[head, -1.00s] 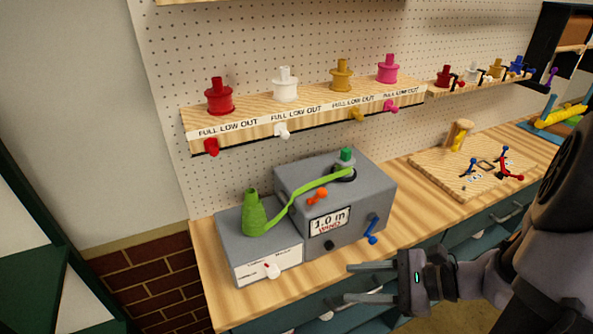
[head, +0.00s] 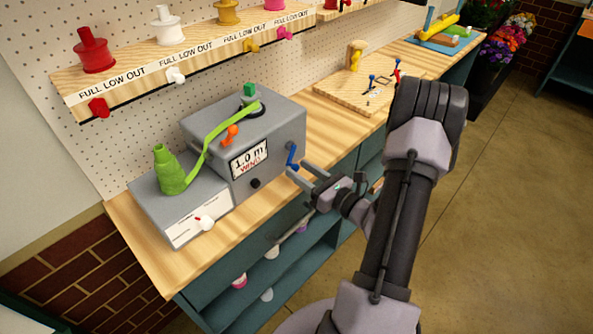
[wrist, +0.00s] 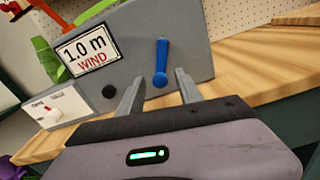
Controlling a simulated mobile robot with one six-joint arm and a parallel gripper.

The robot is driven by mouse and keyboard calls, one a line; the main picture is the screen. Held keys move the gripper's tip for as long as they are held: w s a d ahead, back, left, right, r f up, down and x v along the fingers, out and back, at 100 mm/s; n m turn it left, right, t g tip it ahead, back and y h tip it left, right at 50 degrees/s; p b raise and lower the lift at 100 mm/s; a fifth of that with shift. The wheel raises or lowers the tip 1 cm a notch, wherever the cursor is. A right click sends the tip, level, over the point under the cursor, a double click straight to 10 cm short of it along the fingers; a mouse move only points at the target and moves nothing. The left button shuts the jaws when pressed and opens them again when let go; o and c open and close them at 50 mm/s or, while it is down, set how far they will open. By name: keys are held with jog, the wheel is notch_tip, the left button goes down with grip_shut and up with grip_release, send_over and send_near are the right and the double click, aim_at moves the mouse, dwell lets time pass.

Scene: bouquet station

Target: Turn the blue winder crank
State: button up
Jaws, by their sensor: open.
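The blue winder crank (head: 292,157) is on the right part of the front face of the grey winder box (head: 215,150). In the wrist view the crank (wrist: 161,62) stands near upright, with its thicker end low. My gripper (head: 303,173) is open in front of that face. In the wrist view its fingers (wrist: 158,90) point at the box, one on each side of the crank's lower end. I cannot tell how far the crank lies between them. A sign on the box reads "1.0 m WIND" (head: 249,160).
A green ribbon runs from a green cone (head: 170,170) on a lower grey box (head: 200,220) to the winder's top. An orange lever (head: 230,135) and a black knob (head: 255,183) are near the sign. A shelf (head: 190,62) of colored spools hangs above.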

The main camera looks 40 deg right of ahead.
jog(key=shift+w, duration=1)
grip_shut()
jog(key=shift+a+r, duration=0.1)
jog(key=m+p, duration=0.2)
jog(key=a+r+m+p, duration=0.1)
jog(key=m+p, duration=0.1)
jog(key=shift+a+r+m, duration=0.15)
jog(key=shift+r+m, duration=0.05)
jog(key=shift+m, duration=0.1)
jog(key=m+p, duration=0.1)
jog(key=r+m+p, duration=0.1)
jog(key=m+p, duration=0.1)
jog(key=a+m+p, duration=0.1)
jog(key=shift+s+r+m+p, duration=0.1)
jog(key=shift+r+m+p, duration=0.2)
jog(key=shift+p, duration=0.1)
jog(key=m+p, duration=0.1)
jog(key=r+m+p, duration=0.1)
jog(key=m, duration=0.1)
jog(key=m+p, duration=0.1)
jog(key=p, duration=0.1)
jog(key=shift+r, duration=0.35)
jog(key=shift+d+r+m+p, duration=0.1)
jog(key=shift+r+m+p, duration=0.2)
jog(key=shift+m+p, duration=0.65)
jog(key=shift+d+r+m+p, duration=0.1)
jog(key=shift+r+m+p, duration=0.3)
jog(key=shift+m, duration=0.95)
jog(key=shift+f, duration=0.1)
